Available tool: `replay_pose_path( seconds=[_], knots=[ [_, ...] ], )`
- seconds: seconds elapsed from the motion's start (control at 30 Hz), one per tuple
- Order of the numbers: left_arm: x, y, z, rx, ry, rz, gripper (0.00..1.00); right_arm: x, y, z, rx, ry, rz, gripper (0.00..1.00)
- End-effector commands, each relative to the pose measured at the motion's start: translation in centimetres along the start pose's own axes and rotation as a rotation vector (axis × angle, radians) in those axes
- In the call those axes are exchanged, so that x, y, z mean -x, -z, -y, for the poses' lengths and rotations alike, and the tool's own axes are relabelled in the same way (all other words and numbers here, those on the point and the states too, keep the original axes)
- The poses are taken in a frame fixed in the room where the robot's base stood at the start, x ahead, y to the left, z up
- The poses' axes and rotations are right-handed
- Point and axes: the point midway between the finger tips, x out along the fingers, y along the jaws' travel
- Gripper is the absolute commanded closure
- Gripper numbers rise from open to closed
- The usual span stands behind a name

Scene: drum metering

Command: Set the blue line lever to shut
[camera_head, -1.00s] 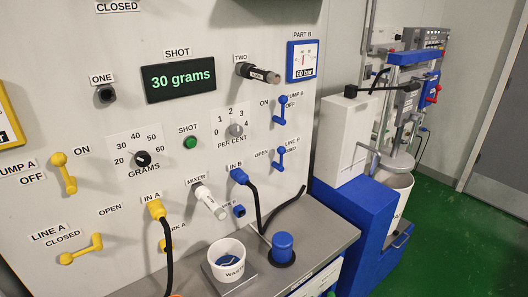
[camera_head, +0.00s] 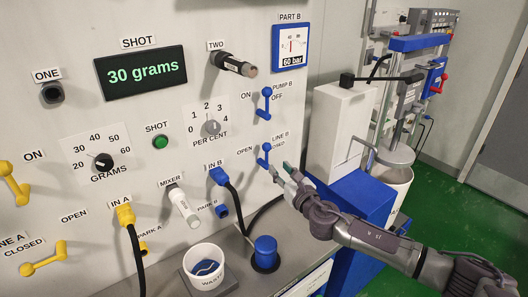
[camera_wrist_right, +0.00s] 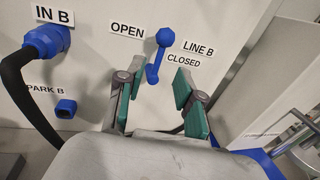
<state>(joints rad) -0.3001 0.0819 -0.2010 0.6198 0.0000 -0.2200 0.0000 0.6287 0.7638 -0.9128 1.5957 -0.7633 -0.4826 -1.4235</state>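The blue LINE B lever (camera_head: 265,154) is on the panel between its OPEN and CLOSED labels, below the PUMP B lever. In the right wrist view the lever (camera_wrist_right: 158,55) stands nearly upright, with a large round end at the top and a narrower end below. My right gripper (camera_head: 281,171) is just below and right of the lever in the head view. In the right wrist view the gripper (camera_wrist_right: 154,88) is open and empty, its green-padded fingers on either side below the lever; I cannot tell whether they touch it. My left gripper is out of view.
The blue PUMP B lever (camera_head: 266,103) is above. The IN B hose fitting (camera_head: 217,176) and its black hose are left of my gripper. A waste cup (camera_head: 205,265) stands on the shelf below. A white cabinet (camera_head: 338,130) stands to the right.

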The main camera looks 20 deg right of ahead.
Motion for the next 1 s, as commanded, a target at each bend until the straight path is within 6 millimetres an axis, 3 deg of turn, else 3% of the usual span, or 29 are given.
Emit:
replay_pose_path(
  seconds=[0.3,0.5,0.97,1.0],
  knots=[
    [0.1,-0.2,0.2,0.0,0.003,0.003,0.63,-6.5,0.1,0.0,-0.005,0.002,0.0,0.64],
    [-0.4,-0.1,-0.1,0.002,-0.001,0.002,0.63,-9.1,0.2,0.0,-0.004,0.002,-0.001,0.64],
    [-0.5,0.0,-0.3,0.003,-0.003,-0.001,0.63,-10.1,0.1,0.1,-0.005,0.001,-0.002,0.64],
    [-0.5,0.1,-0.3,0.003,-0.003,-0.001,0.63,-10.1,0.1,0.1,-0.005,0.001,-0.002,0.7]
  ],
)
